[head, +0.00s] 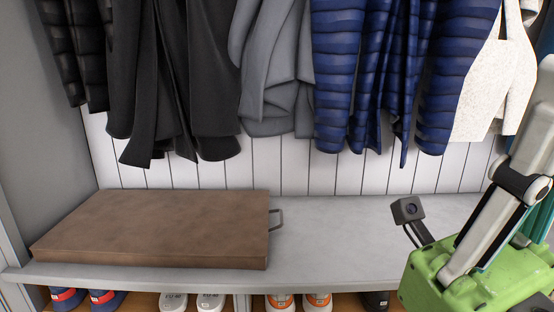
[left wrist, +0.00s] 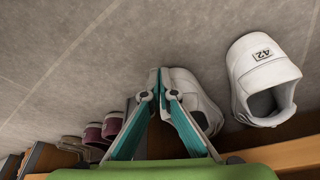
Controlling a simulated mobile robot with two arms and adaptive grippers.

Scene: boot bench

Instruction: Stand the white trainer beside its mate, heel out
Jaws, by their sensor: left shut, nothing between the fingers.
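In the left wrist view, a white trainer (left wrist: 262,75) with "42" on its heel lies at the right, its opening towards the bottom. A second white shoe (left wrist: 203,110) lies left of it, partly hidden behind my fingers; a gap separates the two. My left gripper (left wrist: 160,75) is shut and empty, its tips in front of or beside the second shoe; I cannot tell whether they touch. In the head view, a green gripper body (head: 465,275) on an arm from the right stands over the bench's right end. Its fingers are out of frame.
A grey bench (head: 345,235) carries a brown cushion (head: 150,228). Several shoes, including a white pair (head: 173,302), show below its edge. Coats (head: 340,75) hang above. The left wrist view shows dark red shoes (left wrist: 92,134), a wooden board (left wrist: 295,152) and bare grey surface.

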